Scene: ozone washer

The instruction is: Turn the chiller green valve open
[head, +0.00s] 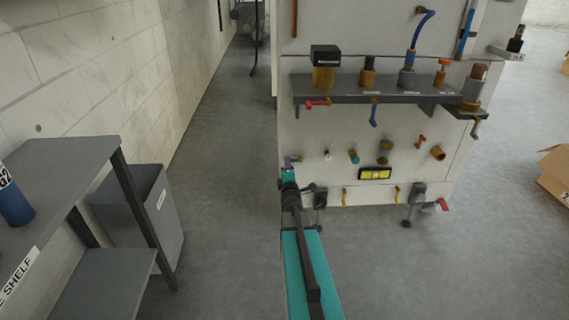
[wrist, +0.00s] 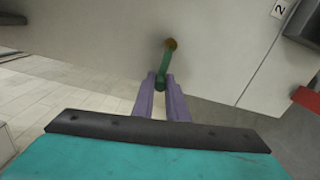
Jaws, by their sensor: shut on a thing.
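The green valve (wrist: 164,65) shows in the wrist view as a green handle hanging down, tilted to the lower left, from a brass stem (wrist: 171,44) on the pale machine panel. The two purple fingers of my gripper (wrist: 160,80) are shut on the handle's lower end, one on each side. In the head view my gripper (head: 291,160) is at the lower left edge of the machine's front. My arm hides most of the green valve there.
The pale machine (head: 350,180) carries a grey ledge (head: 390,92) with several brass fittings above my gripper. Red (head: 318,103) and blue (head: 374,112) handles hang under it. A grey bin (head: 150,215) and shelf (head: 75,175) stand left. The floor between is clear.

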